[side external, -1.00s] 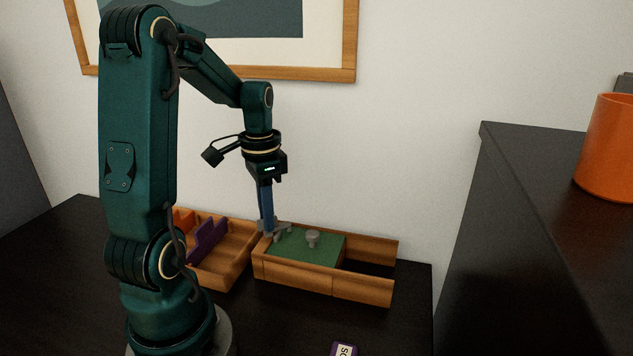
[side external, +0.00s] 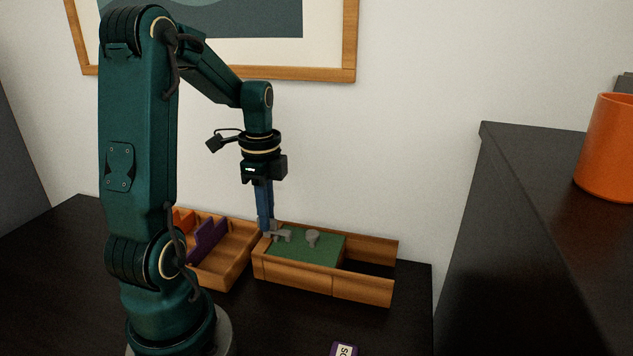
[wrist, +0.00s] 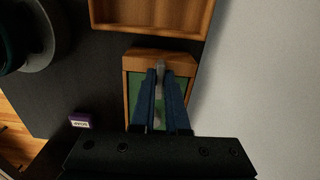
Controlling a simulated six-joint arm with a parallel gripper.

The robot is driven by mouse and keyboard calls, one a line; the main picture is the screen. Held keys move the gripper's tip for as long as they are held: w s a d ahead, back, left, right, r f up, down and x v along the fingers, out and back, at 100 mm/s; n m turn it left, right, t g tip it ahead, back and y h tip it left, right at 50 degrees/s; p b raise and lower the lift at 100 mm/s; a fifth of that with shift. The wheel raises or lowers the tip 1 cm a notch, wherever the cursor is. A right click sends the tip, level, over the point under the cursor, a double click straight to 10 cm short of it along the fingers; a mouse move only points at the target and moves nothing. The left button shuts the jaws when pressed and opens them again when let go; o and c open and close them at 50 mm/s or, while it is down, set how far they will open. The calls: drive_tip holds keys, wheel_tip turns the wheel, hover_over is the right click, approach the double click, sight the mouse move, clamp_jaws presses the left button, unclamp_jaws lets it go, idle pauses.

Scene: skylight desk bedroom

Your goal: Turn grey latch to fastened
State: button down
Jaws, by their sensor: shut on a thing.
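The grey latch (side external: 284,236) is at the left end of a long wooden box (side external: 292,280), beside the green lid (side external: 308,255). Its arm reaches over the edge of the lid. My gripper (side external: 267,230) points straight down with its blue fingers shut on the latch. In the wrist view the latch (wrist: 160,65) shows between the fingertips, which hide part of it. A grey knob (side external: 312,236) stands on the green lid, apart from the fingers.
A divided wooden tray (side external: 230,275) with purple and orange pieces stands left of the box. The box's right end is open and dark. A purple labelled item (side external: 344,349) lies in front. An orange mug (side external: 608,150) stands on the dark cabinet at right.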

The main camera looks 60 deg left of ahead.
idle(0.4)
drive_tip(key=c, duration=0.9)
unclamp_jaws()
drive_tip(key=shift+r, duration=2.6)
